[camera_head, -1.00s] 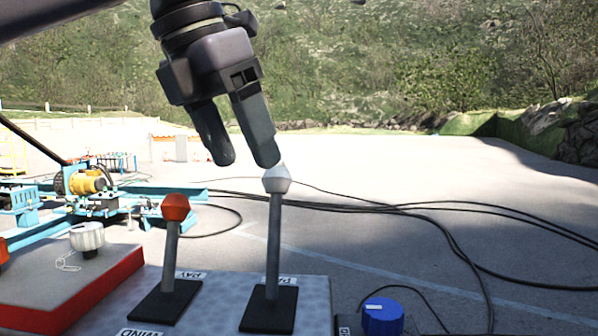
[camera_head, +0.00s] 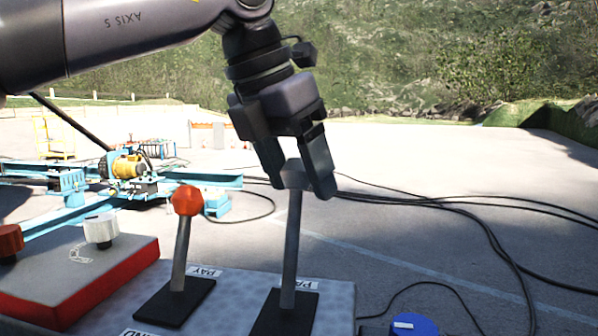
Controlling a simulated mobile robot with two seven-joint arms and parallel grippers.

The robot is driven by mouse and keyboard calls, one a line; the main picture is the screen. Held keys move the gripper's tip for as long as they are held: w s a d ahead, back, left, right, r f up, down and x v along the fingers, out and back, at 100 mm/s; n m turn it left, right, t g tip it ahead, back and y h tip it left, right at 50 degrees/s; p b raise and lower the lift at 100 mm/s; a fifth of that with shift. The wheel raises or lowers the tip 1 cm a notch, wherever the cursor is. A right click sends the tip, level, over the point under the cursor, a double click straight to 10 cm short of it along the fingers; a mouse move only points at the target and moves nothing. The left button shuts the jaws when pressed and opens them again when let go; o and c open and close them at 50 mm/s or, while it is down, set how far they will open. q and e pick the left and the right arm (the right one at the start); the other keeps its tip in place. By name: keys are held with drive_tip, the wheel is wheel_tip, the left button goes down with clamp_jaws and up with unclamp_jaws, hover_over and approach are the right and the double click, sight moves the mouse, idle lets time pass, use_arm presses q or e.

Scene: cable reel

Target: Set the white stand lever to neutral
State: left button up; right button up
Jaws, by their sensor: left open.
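The white-knobbed lever (camera_head: 291,240) stands on a dark base plate on the grey panel, its grey shaft leaning slightly. Its white knob (camera_head: 291,174) is in shadow and partly hidden. My left gripper (camera_head: 301,190) comes from above with its fingers pointing down. It is open, with one finger on each side of the knob; I cannot tell whether either finger touches it. My right gripper is not in view.
An orange-red-knobbed lever (camera_head: 184,235) stands just left of the white one. A blue knob (camera_head: 414,325) is at the lower right. A red box with a white knob (camera_head: 101,230) is at the left. Black cables (camera_head: 480,215) lie on the ground behind.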

use_arm(q)
drive_tip(key=shift+f, duration=0.2)
clamp_jaws()
drive_tip(key=s+a+r+t+h+b, duration=0.1)
drive_tip(key=s+t+b, duration=0.3)
drive_tip(key=b, duration=0.7)
drive_tip(key=shift+s+r+m+t+b, duration=0.3)
drive_tip(key=shift+s+b, duration=0.1)
drive_tip(key=shift+s, duration=0.55)
unclamp_jaws()
